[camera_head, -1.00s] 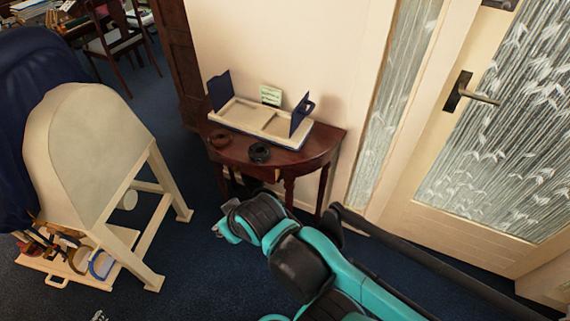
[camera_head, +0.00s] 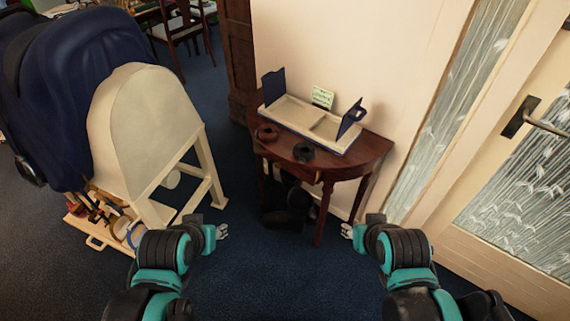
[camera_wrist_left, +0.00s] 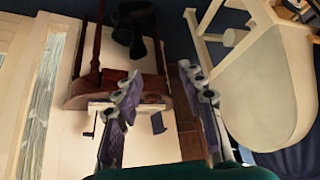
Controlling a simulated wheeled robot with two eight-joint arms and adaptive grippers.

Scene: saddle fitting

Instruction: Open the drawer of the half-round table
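The dark red-brown half-round table (camera_head: 372,152) stands against the cream wall in the head view, right of centre. Its drawer front (camera_head: 296,170) is under the top edge and looks shut; a small knob (camera_head: 318,177) seems to show there. My left gripper (camera_head: 222,231) is in front of the table, low and to its left, apart from it. In the left wrist view its fingers (camera_wrist_left: 160,85) are spread and empty, with the table (camera_wrist_left: 75,100) upside down beyond them. My right gripper (camera_head: 347,230) is at the table's front right, apparently empty; its fingers are too small to read.
An open blue-edged tray (camera_head: 291,118), a brown ring (camera_head: 267,132) and a black ring (camera_head: 303,152) are on the tabletop. A cream saddle stand (camera_head: 160,120) is at left, a glazed door (camera_head: 530,170) at right. Blue carpet (camera_head: 285,270) is clear in front.

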